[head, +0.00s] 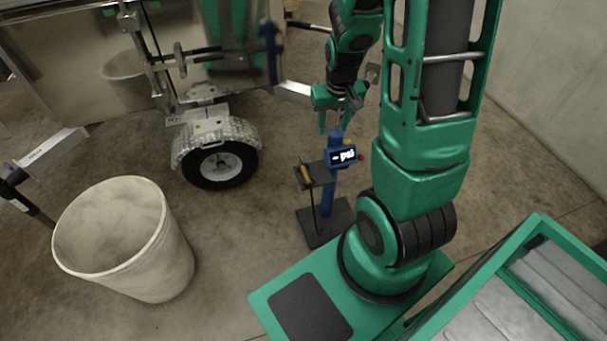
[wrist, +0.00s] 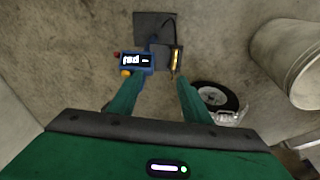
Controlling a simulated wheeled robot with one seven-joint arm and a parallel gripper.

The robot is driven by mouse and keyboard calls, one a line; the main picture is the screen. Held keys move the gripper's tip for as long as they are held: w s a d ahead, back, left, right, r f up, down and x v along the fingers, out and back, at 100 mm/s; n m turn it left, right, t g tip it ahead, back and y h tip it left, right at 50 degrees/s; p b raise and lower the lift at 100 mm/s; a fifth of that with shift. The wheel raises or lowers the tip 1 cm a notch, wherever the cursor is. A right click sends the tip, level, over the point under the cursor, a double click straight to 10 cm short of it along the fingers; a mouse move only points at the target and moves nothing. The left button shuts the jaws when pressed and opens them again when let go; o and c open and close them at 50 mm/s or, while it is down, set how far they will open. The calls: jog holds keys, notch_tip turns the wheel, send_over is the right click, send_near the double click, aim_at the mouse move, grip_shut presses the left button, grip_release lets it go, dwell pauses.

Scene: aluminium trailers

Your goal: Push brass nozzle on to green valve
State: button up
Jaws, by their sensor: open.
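The brass nozzle (head: 306,174) sits at the side of a small dark shelf on the blue stand; a dark hose hangs below the shelf. In the wrist view the nozzle (wrist: 175,60) is a thin gold piece just beyond the right fingertip. My gripper (head: 337,118) is above the stand, fingers pointing down, apart and empty. In the wrist view the fingers (wrist: 159,80) have only floor and stand between them, and do not appear to touch the nozzle. I cannot make out a green valve in either view; the trailer wheel (head: 216,165) shows a pale hub.
The blue stand carries a psi display (head: 342,155) with red and yellow knobs, close under my gripper, on a dark base (head: 325,222). A metal trailer (head: 75,65) with a fender (head: 213,131) stands left. A large pale bin (head: 125,238) is at front left. Floor between bin and stand is clear.

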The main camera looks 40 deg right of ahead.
jog(key=w+f+t, duration=0.1)
jog(key=w+f, duration=0.5)
jog(key=f, duration=0.6)
jog(key=n+t, duration=0.1)
send_near(305, 171)
jog(key=x, duration=0.9)
jog(key=shift+s+f, duration=0.1)
grip_shut()
